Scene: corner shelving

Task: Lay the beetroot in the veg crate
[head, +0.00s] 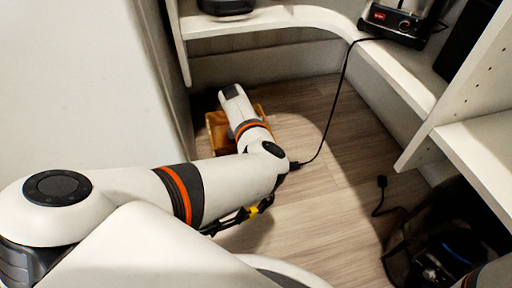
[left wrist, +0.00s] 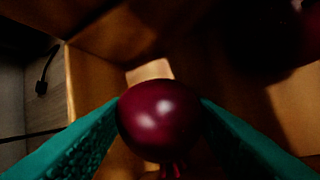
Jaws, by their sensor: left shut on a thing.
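A dark purple-red beetroot (left wrist: 160,122) is pinched between the two teal fingers of my left gripper (left wrist: 161,106) in the left wrist view, its stalk end toward the camera. The brown wooden veg crate (head: 216,121) stands on the floor at the back left in the head view, mostly covered by my left arm. In the left wrist view the crate's walls (left wrist: 88,85) surround the beetroot on the far side and left. I cannot tell whether the beetroot touches the crate bottom. My left fingers are hidden in the head view. My right gripper is out of view.
A white wall (head: 100,80) rises close on the left. Curved white shelving (head: 300,17) runs round the back and right, with an appliance (head: 395,20) whose black cable hangs to the floor. A dark bag (head: 440,235) sits at lower right. The middle floor is clear.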

